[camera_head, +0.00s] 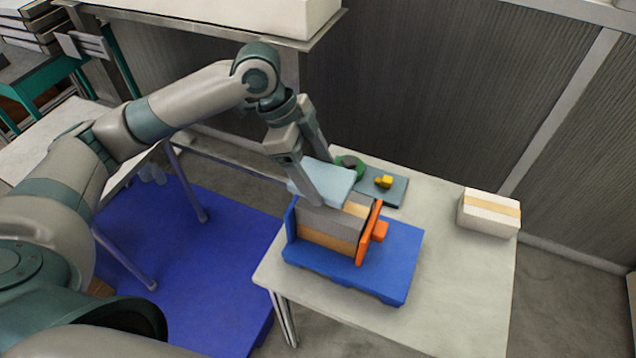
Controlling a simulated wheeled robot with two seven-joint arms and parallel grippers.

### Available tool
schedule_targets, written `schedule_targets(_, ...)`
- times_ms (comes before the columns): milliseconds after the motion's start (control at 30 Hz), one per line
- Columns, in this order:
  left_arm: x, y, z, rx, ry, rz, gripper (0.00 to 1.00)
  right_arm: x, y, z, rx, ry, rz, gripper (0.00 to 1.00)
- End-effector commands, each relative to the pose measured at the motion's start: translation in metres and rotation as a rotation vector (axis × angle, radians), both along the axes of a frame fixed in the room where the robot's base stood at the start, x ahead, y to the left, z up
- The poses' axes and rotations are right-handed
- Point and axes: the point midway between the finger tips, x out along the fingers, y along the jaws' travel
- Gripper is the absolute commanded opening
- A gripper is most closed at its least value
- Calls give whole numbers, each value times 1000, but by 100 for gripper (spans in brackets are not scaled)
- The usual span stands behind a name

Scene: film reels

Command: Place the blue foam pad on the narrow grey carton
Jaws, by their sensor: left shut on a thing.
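My left gripper (316,182) comes down over the table from the upper left. It is shut on the light blue foam pad (338,178), which looks roughly level. The pad is above the back left part of a grey and tan block (331,229), which looks like the narrow grey carton. This carton sits in a blue holder (391,272) with an orange clamp (370,230) at its right side. I cannot tell whether the pad touches the carton. The gripper and pad hide part of the carton's top. My right gripper is not in view.
Behind the holder, a grey-blue tray (397,194) bears a small yellow item (384,181); a green round item (350,162) is beside it. A white box with a tan band (488,212) stands at the right. The table (462,290) is clear at front right.

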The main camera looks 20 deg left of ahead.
Motion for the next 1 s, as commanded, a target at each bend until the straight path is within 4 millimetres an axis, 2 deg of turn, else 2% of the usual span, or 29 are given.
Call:
schedule_targets(167,-1,0,-11,0,3,0,51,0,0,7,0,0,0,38)
schedule_targets(400,-1,0,-37,1,2,0,51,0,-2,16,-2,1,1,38)
schedule_targets(833,-1,0,-42,0,1,0,51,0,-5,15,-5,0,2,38)
schedule_targets(867,0,0,-42,0,1,0,79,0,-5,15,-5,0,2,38)
schedule_targets(900,0,0,-42,0,1,0,89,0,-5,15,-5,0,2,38)
schedule_targets(933,0,0,-42,0,0,0,92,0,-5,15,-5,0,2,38)
schedule_targets(1000,0,0,-42,0,0,0,92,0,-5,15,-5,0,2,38)
